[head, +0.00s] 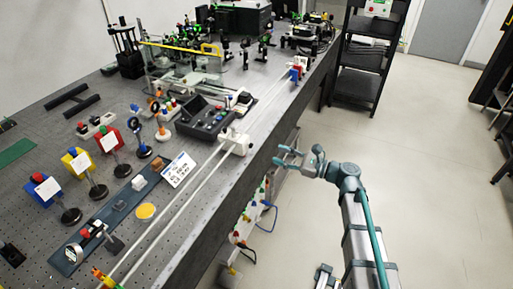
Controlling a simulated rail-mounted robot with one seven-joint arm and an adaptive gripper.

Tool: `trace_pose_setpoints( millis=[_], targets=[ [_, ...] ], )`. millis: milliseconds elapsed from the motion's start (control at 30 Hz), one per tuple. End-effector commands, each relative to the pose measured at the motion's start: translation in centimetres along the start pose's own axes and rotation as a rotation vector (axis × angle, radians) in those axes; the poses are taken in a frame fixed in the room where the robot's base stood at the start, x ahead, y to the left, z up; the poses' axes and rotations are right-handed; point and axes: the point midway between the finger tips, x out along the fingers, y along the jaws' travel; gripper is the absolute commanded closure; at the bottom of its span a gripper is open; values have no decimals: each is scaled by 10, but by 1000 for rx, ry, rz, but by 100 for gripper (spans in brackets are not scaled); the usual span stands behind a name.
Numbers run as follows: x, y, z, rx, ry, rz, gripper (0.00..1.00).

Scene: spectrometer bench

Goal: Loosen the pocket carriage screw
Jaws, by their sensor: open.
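A pair of pale rails (184,206) runs along the front edge of the bench. A white carriage (236,143) sits on the rails near the middle. A red and blue carriage (296,70) sits farther along them, and an orange, yellow and green piece (101,277) is at the near end. I cannot tell which one is the pocket carriage, and its screw is too small to make out. My gripper (283,157) is open and empty. It shows to the right of the white carriage, beside the bench edge and apart from the carriages.
The bench (235,172) holds several colored mounts, a dark tray of parts (204,118), a white label card (178,169) and a yellow disc (145,211). A black shelf (360,84) stands at the back. The floor to the right is mostly clear.

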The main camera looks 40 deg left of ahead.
Motion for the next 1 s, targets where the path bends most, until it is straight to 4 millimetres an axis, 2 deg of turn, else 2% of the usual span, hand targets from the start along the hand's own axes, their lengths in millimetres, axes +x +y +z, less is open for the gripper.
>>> trace_pose_setpoints(
  millis=[500, 700, 1000],
  targets=[
    [82, -1, 0, -3, 2, 2, 58],
    [96, 0, -1, -3, 2, 1, 58],
    [98, 0, -1, -3, 2, 0, 58]
  ],
)
